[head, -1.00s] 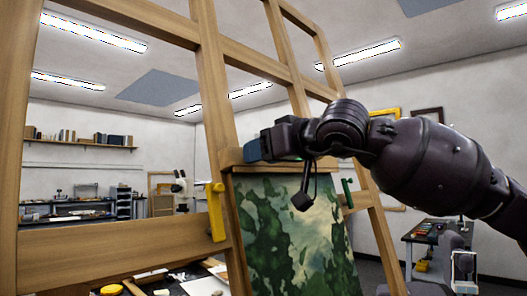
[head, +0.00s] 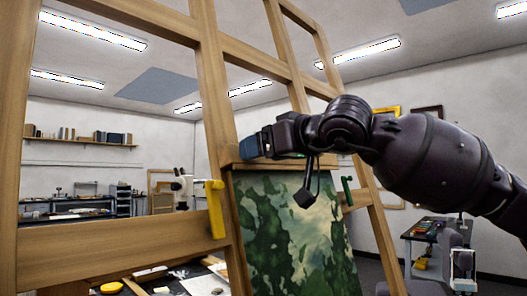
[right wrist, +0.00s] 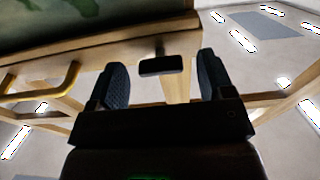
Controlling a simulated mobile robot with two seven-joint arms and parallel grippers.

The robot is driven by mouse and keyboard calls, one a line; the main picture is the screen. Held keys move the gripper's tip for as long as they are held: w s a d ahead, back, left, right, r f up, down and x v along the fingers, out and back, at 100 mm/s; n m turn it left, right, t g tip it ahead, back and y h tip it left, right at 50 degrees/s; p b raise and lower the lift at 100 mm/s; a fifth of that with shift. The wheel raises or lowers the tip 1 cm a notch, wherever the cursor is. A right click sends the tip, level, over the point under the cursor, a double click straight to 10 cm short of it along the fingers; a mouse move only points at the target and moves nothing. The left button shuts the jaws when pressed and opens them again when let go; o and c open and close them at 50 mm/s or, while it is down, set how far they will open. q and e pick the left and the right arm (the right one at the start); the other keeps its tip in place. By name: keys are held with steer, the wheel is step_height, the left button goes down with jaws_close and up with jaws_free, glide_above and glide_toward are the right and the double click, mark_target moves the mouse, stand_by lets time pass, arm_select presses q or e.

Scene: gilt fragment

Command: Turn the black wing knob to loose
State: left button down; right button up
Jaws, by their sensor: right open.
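The black wing knob (right wrist: 162,65) shows in the right wrist view as a small dark bar below the easel's wooden crosspiece. It lies between the two fingers of my right gripper (right wrist: 163,78), with a gap on each side. In the head view my right gripper (head: 252,148) is at the wooden bar above the green painting, and the black knob is hidden there. The right gripper is open and empty. My left gripper is not in view.
A yellow handle (head: 215,208) is on the easel (head: 120,250) left of the painting (head: 295,235); a green handle (head: 347,190) is to its right. A cluttered table lies behind the easel at lower left. A workbench (head: 430,233) stands at right.

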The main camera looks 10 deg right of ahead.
steer(key=b+v, duration=0.1)
steer(key=v, duration=0.9)
steer(key=shift+s, duration=0.2)
steer(key=shift+d+f, duration=0.1)
